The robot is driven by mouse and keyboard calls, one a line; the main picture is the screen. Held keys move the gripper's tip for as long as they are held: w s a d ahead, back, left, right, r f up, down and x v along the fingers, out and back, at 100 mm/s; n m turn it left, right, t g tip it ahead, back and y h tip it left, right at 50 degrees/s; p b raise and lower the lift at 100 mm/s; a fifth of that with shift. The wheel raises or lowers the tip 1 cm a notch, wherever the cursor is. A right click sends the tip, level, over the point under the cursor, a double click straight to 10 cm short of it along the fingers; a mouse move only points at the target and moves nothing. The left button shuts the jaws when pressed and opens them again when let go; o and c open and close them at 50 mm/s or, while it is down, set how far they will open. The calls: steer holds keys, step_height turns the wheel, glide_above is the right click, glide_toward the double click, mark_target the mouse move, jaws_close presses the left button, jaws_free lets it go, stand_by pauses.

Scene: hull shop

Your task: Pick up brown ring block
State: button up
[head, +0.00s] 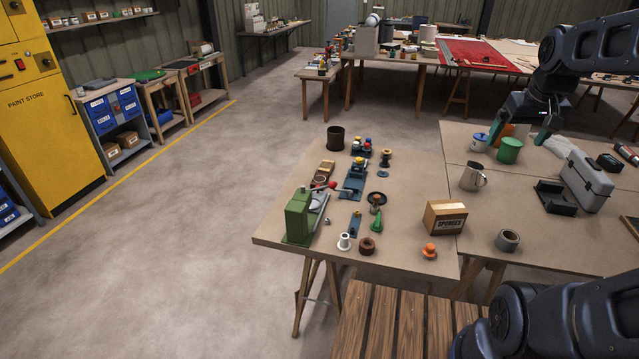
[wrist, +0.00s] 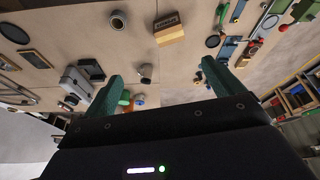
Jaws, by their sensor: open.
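The brown ring block (head: 367,246) is a short, thick brown ring with a dark hole. It lies flat near the front edge of the left table in the head view, just right of a white flanged spool (head: 344,242). I cannot make it out in the wrist view. My gripper (head: 521,137) is over the right table, far up and to the right of the ring block, beside a green mug. In the wrist view its two teal fingers (wrist: 162,75) are spread apart, with nothing held between them.
A sponges box (head: 444,217) and an orange knob-like piece (head: 429,251) stand right of the ring block. A green press (head: 301,216) with a red-knobbed lever is to its left, and a green piece (head: 377,221) is behind it. A metal mug (head: 472,177) stands nearer my gripper.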

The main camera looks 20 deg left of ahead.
steer(key=w+a+f+n+g, duration=0.1)
steer(key=w+a+n, duration=0.2)
steer(key=w+a, duration=0.75)
steer(key=w+a+f+n+g, duration=0.15)
steer(key=w+a+n, duration=0.25)
steer(key=w+a, duration=0.65)
steer(key=n+g, duration=0.2)
steer(key=n, duration=0.7)
glide_above(319, 179)
step_height(319, 179, down, 31)
steer(key=shift+t, duration=0.25)
steer(key=f, duration=0.4)
steer(key=shift+w+d+f, duration=0.2)
steer(key=shift+d+f, duration=0.15)
steer(key=shift+f, duration=0.05)
steer(key=shift+s+a+f, duration=0.1)
steer(key=shift+a+f, duration=0.05)
steer(key=shift+f, duration=1.2)
steer(key=shift+a+f, duration=0.1)
steer(key=shift+f, duration=1.2)
steer(key=c, duration=0.7)
